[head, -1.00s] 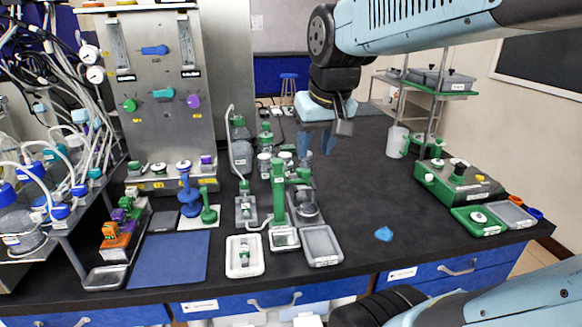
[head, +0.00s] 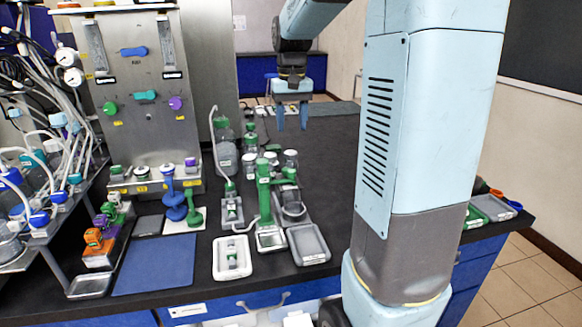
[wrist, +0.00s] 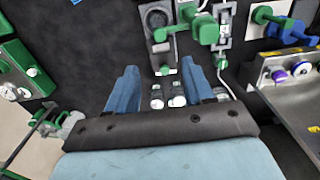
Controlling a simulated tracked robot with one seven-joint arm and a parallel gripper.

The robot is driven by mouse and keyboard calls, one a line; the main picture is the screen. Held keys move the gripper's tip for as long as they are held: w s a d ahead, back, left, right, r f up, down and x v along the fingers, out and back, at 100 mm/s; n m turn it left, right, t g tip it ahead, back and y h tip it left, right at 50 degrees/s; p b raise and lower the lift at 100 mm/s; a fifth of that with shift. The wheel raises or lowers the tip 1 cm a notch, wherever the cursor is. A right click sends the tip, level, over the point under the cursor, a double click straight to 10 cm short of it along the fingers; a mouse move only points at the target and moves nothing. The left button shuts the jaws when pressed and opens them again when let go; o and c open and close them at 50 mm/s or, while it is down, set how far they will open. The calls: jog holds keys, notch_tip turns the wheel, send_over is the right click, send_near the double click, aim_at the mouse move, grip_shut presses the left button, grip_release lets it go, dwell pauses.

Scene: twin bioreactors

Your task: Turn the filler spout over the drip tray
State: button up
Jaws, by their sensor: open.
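The green filler (head: 265,205) stands upright near the front middle of the bench. A short green spout (head: 284,180) at its top points right, above a grey stand with a round dish (head: 292,209). A shallow grey tray (head: 308,261), likely the drip tray, lies in front right of the post; the spout is not over it. My gripper (head: 292,118) hangs behind the filler, fingers down, open and empty.
Bottles (head: 291,162) with green or white caps stand close behind the filler. A white tray (head: 232,272) and a blue mat (head: 155,264) lie to its left. A steel valve panel (head: 140,90) rises at back left. My arm hides much of the bench's right side.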

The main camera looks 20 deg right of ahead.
aim_at(292, 171)
notch_tip(292, 171, down, 14)
jog(key=shift+r, duration=0.15)
dwell(0.5)
jog(key=shift+c, duration=0.5)
grip_shut()
